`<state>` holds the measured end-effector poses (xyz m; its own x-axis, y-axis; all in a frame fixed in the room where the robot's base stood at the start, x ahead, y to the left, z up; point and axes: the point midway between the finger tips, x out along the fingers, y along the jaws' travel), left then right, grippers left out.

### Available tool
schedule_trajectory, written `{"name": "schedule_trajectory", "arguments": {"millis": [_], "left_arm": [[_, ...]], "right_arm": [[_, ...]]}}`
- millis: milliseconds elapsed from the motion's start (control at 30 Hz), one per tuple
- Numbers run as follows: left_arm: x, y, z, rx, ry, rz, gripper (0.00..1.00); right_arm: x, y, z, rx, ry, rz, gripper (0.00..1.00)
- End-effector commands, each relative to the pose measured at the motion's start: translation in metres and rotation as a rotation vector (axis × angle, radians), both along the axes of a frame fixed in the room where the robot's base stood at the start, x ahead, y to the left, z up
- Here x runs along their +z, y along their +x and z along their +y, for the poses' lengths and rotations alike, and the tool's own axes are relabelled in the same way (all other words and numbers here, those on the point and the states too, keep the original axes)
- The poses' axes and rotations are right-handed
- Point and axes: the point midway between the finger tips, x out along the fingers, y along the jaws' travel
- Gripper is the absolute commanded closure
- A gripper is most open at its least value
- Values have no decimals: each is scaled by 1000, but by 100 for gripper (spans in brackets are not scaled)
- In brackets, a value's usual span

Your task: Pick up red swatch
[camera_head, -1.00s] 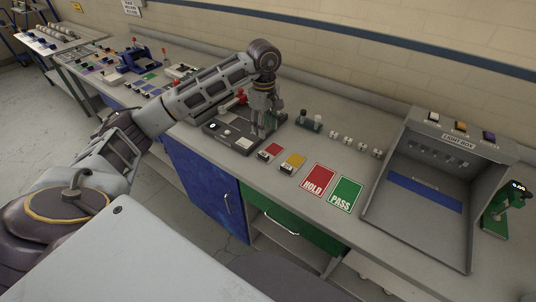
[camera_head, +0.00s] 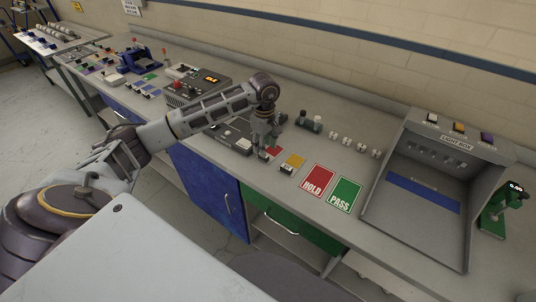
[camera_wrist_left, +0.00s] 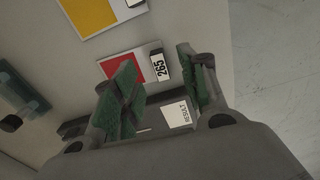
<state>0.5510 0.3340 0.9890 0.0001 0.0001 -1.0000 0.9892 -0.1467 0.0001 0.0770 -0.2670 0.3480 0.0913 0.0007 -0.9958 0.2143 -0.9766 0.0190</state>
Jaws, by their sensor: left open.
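The red swatch (camera_head: 275,152) lies flat on the grey bench, partly hidden behind my left gripper (camera_head: 264,147) in the head view. In the left wrist view the red swatch (camera_wrist_left: 123,66) is a red patch on a white card with a raised tag reading 265 at one end. My left gripper (camera_wrist_left: 155,64) is open, and its green-padded fingers show to either side of the tag end. Nothing is held between them. I cannot tell the exact height of the fingertips above the bench. My right gripper is not in view.
A yellow swatch (camera_head: 294,160) lies beside the red one. The HOLD card (camera_head: 317,181) and PASS card (camera_head: 344,194) lie further right, before the light box (camera_head: 425,185). A dark device (camera_head: 231,133) stands left of the gripper, with its RESULT label (camera_wrist_left: 180,115) close by the fingers.

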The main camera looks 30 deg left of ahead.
Motion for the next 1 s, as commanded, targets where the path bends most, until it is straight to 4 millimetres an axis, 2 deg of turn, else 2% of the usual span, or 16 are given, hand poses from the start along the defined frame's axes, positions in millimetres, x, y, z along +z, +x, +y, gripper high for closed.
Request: {"name": "schedule_trajectory", "arguments": {"millis": [533, 1000], "left_arm": [[-7, 0, 0, 0, -1, 2, 57], [-49, 2, -1, -1, -2, 1, 57]], "right_arm": [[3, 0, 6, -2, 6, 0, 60], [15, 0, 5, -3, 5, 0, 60]]}}
